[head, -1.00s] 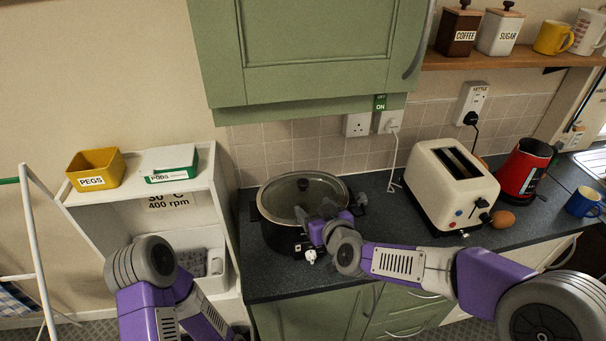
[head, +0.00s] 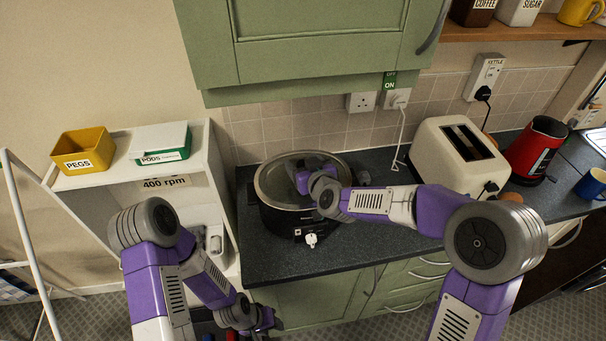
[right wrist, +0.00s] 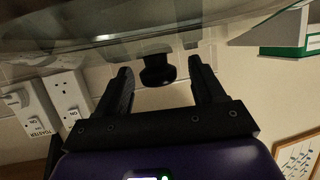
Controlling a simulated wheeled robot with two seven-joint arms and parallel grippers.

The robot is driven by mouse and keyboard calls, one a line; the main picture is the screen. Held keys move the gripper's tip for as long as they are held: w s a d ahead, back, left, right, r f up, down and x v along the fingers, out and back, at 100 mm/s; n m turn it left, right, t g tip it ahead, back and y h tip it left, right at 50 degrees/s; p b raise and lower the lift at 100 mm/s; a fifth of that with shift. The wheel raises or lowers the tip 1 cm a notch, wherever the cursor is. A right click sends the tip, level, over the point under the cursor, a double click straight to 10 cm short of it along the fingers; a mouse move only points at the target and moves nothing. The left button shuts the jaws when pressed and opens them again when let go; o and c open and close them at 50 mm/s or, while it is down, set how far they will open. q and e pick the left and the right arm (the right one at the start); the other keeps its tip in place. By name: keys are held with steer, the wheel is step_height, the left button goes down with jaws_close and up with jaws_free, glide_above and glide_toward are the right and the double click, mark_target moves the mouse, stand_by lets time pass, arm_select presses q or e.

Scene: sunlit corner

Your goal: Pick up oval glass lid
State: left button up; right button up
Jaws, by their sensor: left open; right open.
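The oval glass lid (head: 272,180) lies on the black slow cooker (head: 283,222) on the counter. In the right wrist view the glass lid (right wrist: 90,38) fills the top, and its dark knob (right wrist: 157,76) shows between my finger tips. My right gripper (right wrist: 161,68) is open around the knob, with gaps on both sides. In the head view my right gripper (head: 302,178) is over the lid and hides the knob. My left gripper (head: 264,322) is open and empty, low in front of the counter.
A cream toaster (head: 460,155) and a red kettle (head: 537,150) stand right of the cooker. A green cupboard (head: 310,45) hangs above and behind it.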

steer(key=shift+w+a, duration=0.1)
steer(key=shift+w, duration=0.1)
jaws_close()
stand_by(0.3)
steer(key=shift+r, duration=0.1)
